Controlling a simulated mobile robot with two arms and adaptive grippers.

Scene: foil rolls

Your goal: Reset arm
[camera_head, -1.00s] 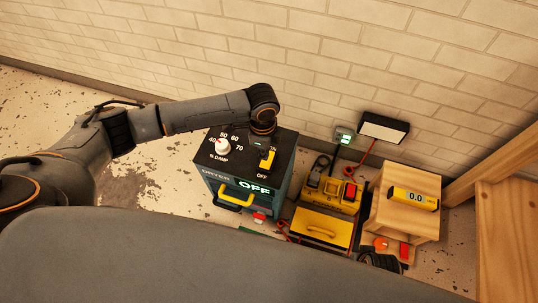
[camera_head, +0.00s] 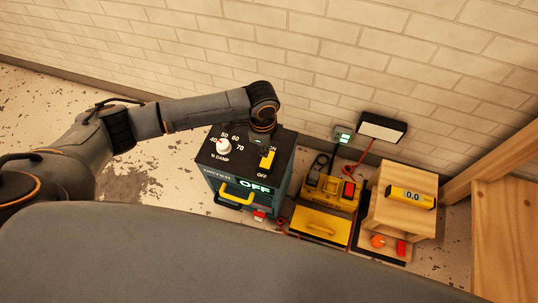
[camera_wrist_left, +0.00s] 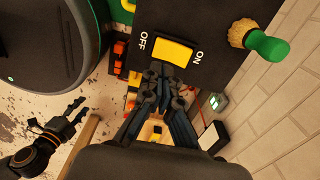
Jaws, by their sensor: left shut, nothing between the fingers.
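The dark dryer box (camera_head: 250,172) stands against the wall, with a lit OFF sign on its front and a yellow handle. Its top has a white damp knob (camera_head: 223,146) and a yellow rocker switch (camera_head: 267,158) between ON and OFF marks. My left gripper (camera_head: 262,140) is over the box top by the switch. In the left wrist view the shut, empty fingers (camera_wrist_left: 160,72) are at the near edge of the yellow switch (camera_wrist_left: 173,52); contact is unclear. My right gripper (camera_wrist_left: 80,110) shows open and empty at the left of that view.
Right of the dryer stand a yellow toolbox (camera_head: 322,228), a yellow device (camera_head: 330,190) and a wooden crate (camera_head: 385,210) bearing a yellow level (camera_head: 412,197). A lamp (camera_head: 382,128) is by the wall. Floor left of the dryer is clear.

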